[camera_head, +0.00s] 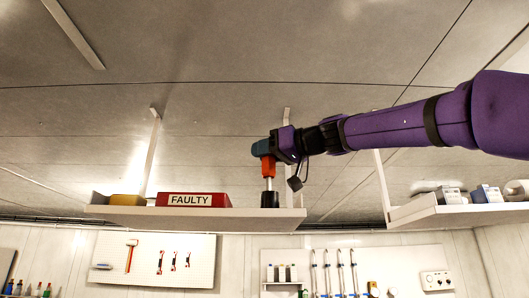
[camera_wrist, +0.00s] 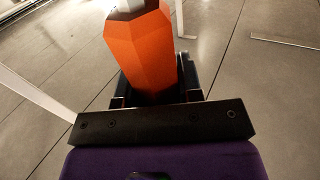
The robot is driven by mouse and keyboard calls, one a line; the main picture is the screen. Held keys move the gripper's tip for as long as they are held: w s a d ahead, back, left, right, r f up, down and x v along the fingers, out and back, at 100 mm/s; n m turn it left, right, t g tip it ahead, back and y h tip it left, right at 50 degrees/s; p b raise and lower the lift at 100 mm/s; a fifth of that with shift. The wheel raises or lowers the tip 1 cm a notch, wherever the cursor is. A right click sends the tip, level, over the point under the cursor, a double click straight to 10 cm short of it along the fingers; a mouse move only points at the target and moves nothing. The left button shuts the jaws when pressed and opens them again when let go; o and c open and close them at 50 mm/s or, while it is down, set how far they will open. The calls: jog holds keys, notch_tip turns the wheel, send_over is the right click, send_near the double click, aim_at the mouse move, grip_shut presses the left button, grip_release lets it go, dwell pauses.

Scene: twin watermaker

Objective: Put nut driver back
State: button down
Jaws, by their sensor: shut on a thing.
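The nut driver (camera_head: 268,168) has an orange handle and a pale metal shaft. It is upright, handle up, above the right part of a hanging white shelf (camera_head: 225,216). The shaft's lower end meets a black holder (camera_head: 269,199) on the shelf; I cannot tell how deep it sits. My gripper (camera_head: 267,150) comes in from the right and is shut on the nut driver's handle. In the wrist view the orange handle (camera_wrist: 143,50) fills the space between the dark fingers (camera_wrist: 155,85); the shaft is hidden there.
White hanger bars (camera_head: 153,150) hold the shelf from the ceiling. Another shelf (camera_head: 455,212) with several items hangs at right. Tool panels (camera_head: 155,260) are on the wall below.

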jog(key=c, duration=0.8)
grip_release()
jog(key=shift+s+d+r, duration=0.1)
jog(key=shift+d, duration=0.05)
jog(key=v, duration=1.1)
jog(key=shift+s+d, duration=0.15)
jog(key=shift+d, duration=0.15)
jog(key=s+d+f+m+g+h, duration=0.1)
jog(key=s+d+f+m+h, duration=0.3)
jog(key=f, duration=1.2)
jog(key=s+d+f+m+g+h, duration=0.2)
jog(key=s+d+f+h, duration=0.4)
jog(key=f, duration=1.1)
jog(key=s+d+f+m+g+h, duration=0.1)
jog(key=s+d+f+m+h, duration=0.4)
jog(key=s+f, duration=0.5)
jog(key=shift+s+d+f+m, duration=0.1)
jog(key=shift+d+f, duration=0.3)
jog(key=shift+f, duration=0.8)
jog(key=shift+s+d+f+m, duration=0.1)
jog(key=shift+d+f, duration=0.35)
jog(key=shift+f, duration=0.8)
jog(key=shift+s+d+f+m, duration=0.1)
jog(key=shift+d+f, duration=0.3)
jog(key=shift+f, duration=0.8)
